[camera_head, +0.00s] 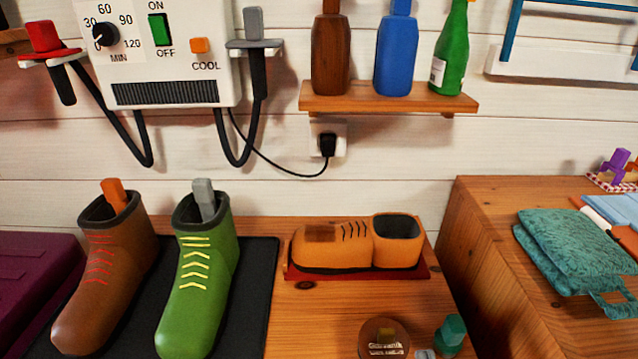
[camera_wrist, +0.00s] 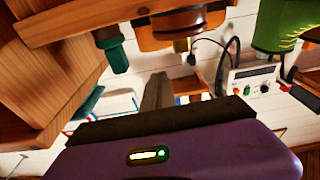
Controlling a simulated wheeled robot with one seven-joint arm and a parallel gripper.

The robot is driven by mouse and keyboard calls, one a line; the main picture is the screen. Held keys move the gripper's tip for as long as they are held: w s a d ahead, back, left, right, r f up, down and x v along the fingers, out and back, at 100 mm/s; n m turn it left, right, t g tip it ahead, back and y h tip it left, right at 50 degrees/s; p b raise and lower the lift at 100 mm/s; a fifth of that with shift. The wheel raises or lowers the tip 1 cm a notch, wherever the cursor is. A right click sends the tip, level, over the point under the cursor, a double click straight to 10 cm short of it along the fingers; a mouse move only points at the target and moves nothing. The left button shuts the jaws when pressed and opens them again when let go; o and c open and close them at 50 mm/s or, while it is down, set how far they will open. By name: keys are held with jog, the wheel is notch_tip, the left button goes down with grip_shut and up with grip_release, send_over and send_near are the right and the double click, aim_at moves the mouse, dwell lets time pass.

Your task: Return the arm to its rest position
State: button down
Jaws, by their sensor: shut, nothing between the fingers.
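My gripper (camera_wrist: 157,92) shows in the wrist view as two dark fingers pressed together above a purple housing, with nothing between them. It points away from me into free space and touches nothing that I can see. The wrist picture is turned upside down, with the wooden cabinet top along the upper edge. Neither my arm nor my gripper shows in the head view.
On the cabinet (camera_head: 335,325) stand a brown boot (camera_head: 105,270), a green boot (camera_head: 198,275), an orange shoe (camera_head: 335,247) and a teal object (camera_head: 450,333). A dryer (camera_head: 165,60) and a bottle shelf (camera_head: 385,98) hang above. A higher wooden surface (camera_head: 500,215) stands right.

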jog(key=shift+s+d, duration=0.35)
jog(key=shift+s, duration=0.1)
jog(key=s+d+f+g, duration=0.2)
jog(key=s, duration=0.9)
jog(key=s+d+f+g, duration=0.2)
jog(key=s+f+g, duration=0.1)
jog(key=s, duration=0.8)
notch_tip(320, 180, up, 21)
jog(key=p, duration=2)
jog(key=shift+f, duration=0.15)
